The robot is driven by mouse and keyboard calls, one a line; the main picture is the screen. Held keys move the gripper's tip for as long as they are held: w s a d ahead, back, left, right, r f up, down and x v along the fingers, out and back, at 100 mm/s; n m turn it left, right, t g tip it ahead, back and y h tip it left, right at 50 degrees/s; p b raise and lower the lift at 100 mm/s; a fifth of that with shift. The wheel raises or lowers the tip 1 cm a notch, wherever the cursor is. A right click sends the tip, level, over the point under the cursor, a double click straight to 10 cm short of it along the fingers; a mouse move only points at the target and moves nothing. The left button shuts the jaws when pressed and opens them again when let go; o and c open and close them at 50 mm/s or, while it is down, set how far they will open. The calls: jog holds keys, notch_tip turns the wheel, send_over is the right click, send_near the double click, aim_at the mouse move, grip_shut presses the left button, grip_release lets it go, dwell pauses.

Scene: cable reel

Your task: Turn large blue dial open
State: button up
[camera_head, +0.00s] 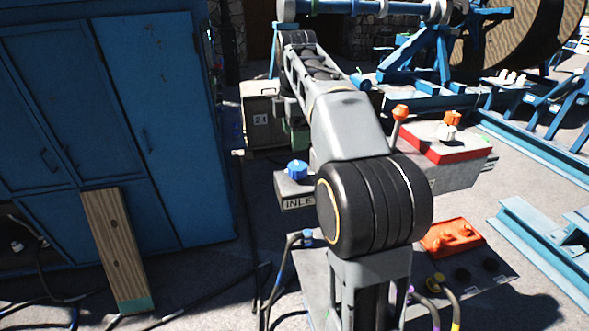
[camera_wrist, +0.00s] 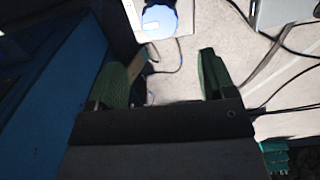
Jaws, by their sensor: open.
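The large blue dial (camera_head: 297,170) sits on top of a grey box marked with letters that read "INLE" (camera_head: 295,203), left of my arm's elbow in the head view. In the wrist view a round blue dial (camera_wrist: 160,22) shows at the top edge, partly cut off, on a pale box. My gripper (camera_wrist: 164,60) has two green fingers spread wide with nothing between them. The blue dial lies beyond the fingertips, apart from them. In the head view my arm hides most of the gripper area.
A blue cabinet (camera_head: 165,130) stands at left with a wooden plank (camera_head: 115,250) leaning on it. Right of my arm are a grey control box with a red band (camera_head: 440,152) and an orange part (camera_head: 452,237). Cables cross the floor. Blue steel frames (camera_head: 550,240) stand farther right.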

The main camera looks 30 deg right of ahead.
aim_at(295, 166)
notch_tip(295, 166, down, 10)
jog(key=shift+r+b, duration=0.1)
jog(key=shift+b, duration=0.2)
jog(key=shift+c, duration=0.4)
jog(key=c, duration=0.8)
jog(key=shift+a, duration=0.15)
jog(key=shift+c, duration=0.2)
